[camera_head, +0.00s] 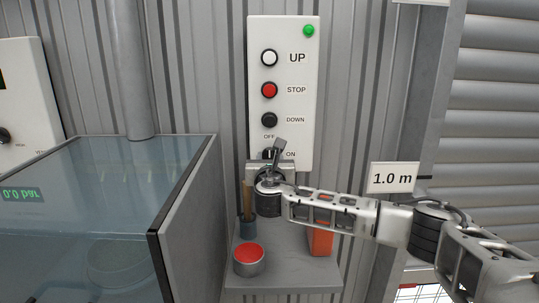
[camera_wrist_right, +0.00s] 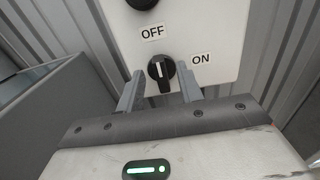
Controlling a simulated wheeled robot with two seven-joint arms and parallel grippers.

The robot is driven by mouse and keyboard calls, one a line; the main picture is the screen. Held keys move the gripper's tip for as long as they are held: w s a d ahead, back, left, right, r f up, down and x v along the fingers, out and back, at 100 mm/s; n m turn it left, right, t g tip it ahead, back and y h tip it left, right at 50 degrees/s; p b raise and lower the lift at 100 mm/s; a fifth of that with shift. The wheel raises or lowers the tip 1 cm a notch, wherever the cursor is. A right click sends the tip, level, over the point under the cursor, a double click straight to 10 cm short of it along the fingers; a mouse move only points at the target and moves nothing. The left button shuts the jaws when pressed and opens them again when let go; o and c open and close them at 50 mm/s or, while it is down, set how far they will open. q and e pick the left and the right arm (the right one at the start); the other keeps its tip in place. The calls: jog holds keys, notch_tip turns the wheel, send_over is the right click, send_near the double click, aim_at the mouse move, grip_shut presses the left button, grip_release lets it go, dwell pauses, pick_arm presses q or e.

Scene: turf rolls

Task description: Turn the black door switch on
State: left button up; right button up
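The black door switch (camera_wrist_right: 161,73) is a round rotary knob with a white mark, low on a white control panel. Its mark points up, roughly toward the OFF label, with the ON label to its right. In the head view the switch (camera_head: 268,154) is partly hidden by my right gripper (camera_head: 280,151). In the right wrist view my right gripper (camera_wrist_right: 160,83) is open, with one finger on each side of the knob in the picture. I cannot tell whether the fingers touch it. My left gripper is not in view.
The white panel (camera_head: 308,100) carries white UP, red STOP and black DOWN buttons and a green lamp (camera_head: 309,30). Below it, a grey shelf (camera_head: 285,280) holds a red-topped cup (camera_head: 248,260), a tool holder and an orange block (camera_head: 320,240). A glass-topped tank (camera_head: 80,220) stands left.

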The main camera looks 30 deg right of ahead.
aim_at(269, 157)
jog(key=shift+x, duration=1.1)
grip_shut()
